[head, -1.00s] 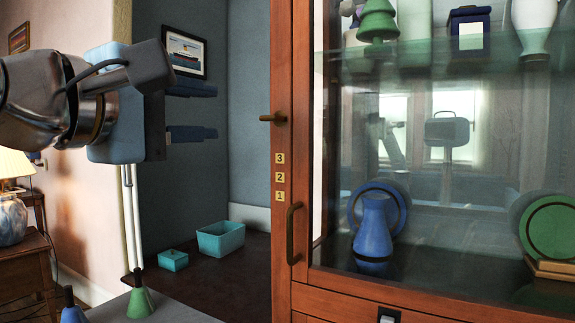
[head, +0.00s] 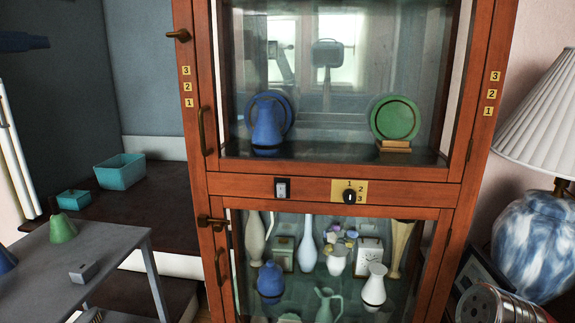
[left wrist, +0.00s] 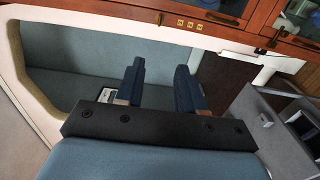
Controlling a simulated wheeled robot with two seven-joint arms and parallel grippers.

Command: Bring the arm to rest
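My left gripper (left wrist: 160,88) shows in the left wrist view with its two dark blue fingers apart and nothing between them. In the head view only one dark blue finger of it pokes in at the upper left edge, in front of the grey-blue wall and well left of the cabinet. The rest of the left arm is outside the head view. My right gripper is in neither view.
A wooden glass-fronted cabinet (head: 330,188) holding vases and plates fills the middle. At left are a grey table (head: 120,248) with a green cone (head: 62,228), and two teal boxes (head: 120,171) (head: 73,199). A lamp (head: 540,240) stands at right.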

